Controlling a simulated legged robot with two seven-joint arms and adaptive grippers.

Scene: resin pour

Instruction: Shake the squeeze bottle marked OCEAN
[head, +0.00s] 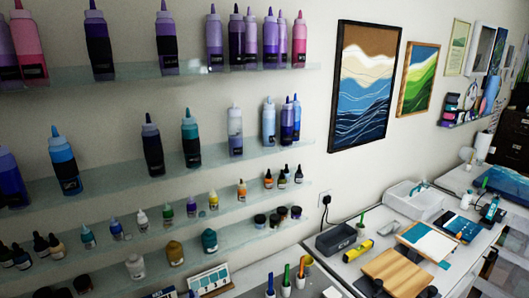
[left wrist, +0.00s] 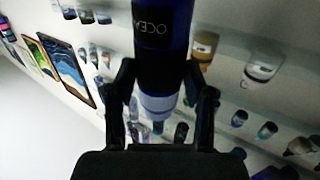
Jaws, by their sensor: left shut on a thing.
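The squeeze bottle marked OCEAN (left wrist: 165,12) is in the left wrist view, dark blue with a black label and a paler collar and nozzle. The label's lettering appears upside down there, and the nozzle points to the bottom of the picture. The bottle's far end is cut off by the top edge. My left gripper (left wrist: 160,72) is shut on it, one finger on each side. Neither gripper shows in the head view. My right gripper is in neither view.
In the head view, glass shelves (head: 230,157) on the wall carry several squeeze bottles, small droppers and jars. Framed pictures (head: 365,85) hang to the right.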

